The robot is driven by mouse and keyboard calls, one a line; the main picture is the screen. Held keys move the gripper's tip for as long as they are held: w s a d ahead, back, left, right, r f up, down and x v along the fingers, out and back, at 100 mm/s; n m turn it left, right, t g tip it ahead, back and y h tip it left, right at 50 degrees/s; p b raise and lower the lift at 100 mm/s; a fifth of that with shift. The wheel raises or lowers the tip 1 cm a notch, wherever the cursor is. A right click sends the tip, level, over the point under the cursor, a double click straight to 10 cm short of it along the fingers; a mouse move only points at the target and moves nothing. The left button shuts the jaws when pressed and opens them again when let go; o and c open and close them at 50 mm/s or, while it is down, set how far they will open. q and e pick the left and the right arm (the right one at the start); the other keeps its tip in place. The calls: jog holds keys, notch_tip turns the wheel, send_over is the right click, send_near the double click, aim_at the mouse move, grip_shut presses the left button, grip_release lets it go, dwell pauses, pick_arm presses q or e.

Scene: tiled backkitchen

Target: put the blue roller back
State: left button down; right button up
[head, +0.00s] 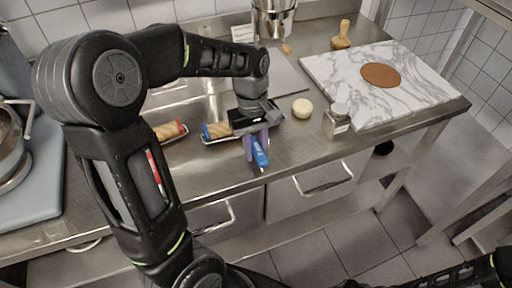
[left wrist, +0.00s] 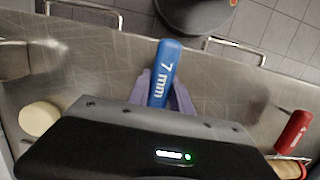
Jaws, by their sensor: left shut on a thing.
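My left gripper (head: 257,147) is shut on a blue handle (head: 261,153), over the front of the steel counter. The left wrist view shows this handle (left wrist: 166,72), marked "7 mm", between the pale purple fingers. The gripper body hides what lies behind the handle. A wooden roller with a blue end (head: 216,130) shows beside the gripper, over a metal tray (head: 212,141). I cannot tell whether it is the same piece as the held handle. A wooden roller with a red end (head: 168,130) lies to the left; its red handle (left wrist: 293,132) shows in the left wrist view. My right gripper is out of view.
A pale round ball (head: 302,108) and a lidded glass jar (head: 337,121) stand right of the gripper. Behind them is a marble board (head: 375,62) with a brown disc (head: 381,75). A steel pot (head: 273,22) stands at the back. The counter's front edge is close.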

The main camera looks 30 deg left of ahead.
aim_at(254, 141)
pick_arm(q)
jog(key=shift+f, duration=0.15)
jog(key=c, duration=1.2)
grip_release()
jog(key=shift+o, duration=0.2)
jog(key=shift+r, duration=0.3)
jog(key=r, duration=0.5)
jog(key=w+a+r, duration=0.1)
jog(key=r, duration=0.2)
jog(key=shift+r+b, duration=0.3)
jog(key=shift+b, duration=0.05)
jog(key=r, duration=0.1)
jog(key=r+p, duration=0.1)
jog(key=r, duration=0.1)
jog(key=shift+a+p, duration=0.25)
jog(key=shift+p, duration=0.15)
